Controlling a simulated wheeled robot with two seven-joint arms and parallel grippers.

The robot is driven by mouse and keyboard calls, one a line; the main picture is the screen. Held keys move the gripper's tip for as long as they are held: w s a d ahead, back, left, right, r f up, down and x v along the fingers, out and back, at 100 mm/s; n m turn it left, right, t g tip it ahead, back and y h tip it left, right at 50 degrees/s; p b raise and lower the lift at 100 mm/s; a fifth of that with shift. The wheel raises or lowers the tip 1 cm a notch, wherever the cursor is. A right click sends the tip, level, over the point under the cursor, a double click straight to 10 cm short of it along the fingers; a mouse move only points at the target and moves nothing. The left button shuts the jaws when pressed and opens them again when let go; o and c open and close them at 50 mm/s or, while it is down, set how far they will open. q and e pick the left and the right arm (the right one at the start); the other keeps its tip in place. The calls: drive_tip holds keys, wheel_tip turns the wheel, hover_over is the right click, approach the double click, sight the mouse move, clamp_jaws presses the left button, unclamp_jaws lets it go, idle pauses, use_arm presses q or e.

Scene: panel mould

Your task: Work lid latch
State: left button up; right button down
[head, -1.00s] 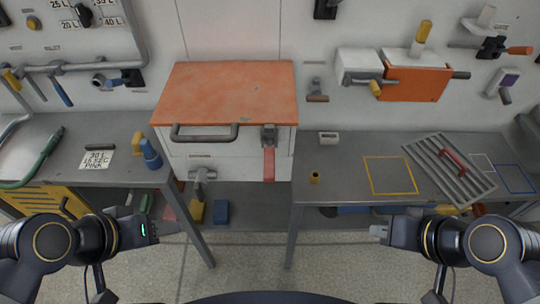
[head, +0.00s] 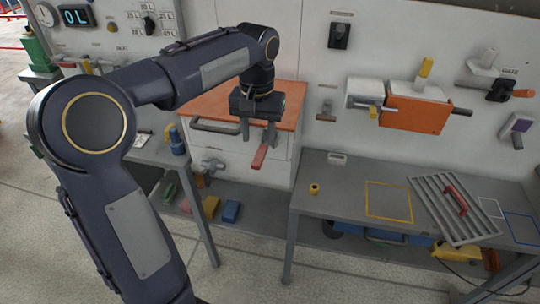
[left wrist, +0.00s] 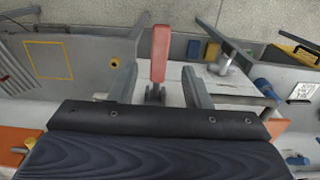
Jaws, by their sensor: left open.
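The lid latch has a red handle (head: 260,156) that hangs down at the front of the white box (head: 272,175) with the orange lid (head: 285,98). My left gripper (head: 257,130) is over the front edge of the lid, at the top of the latch, pointing down. Its jaws are open. In the left wrist view the red handle (left wrist: 160,52) shows between the two spread fingers, with a gap on each side. The latch's upper part is partly hidden by the gripper in the head view. My right gripper is out of view.
A dark bar handle (head: 216,125) sits on the lid's front left. The right bench (head: 330,190) holds a slatted grate (head: 452,208), a small yellow part (head: 314,188) and painted outlines. A blue part (head: 177,140) stands on the left bench. Open floor lies in front.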

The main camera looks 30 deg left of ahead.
sight(259, 156)
use_arm(q)
wheel_tip(259, 156, down, 6)
drive_tip(key=shift+f, duration=0.1)
drive_tip(key=shift+c, duration=0.4)
clamp_jaws()
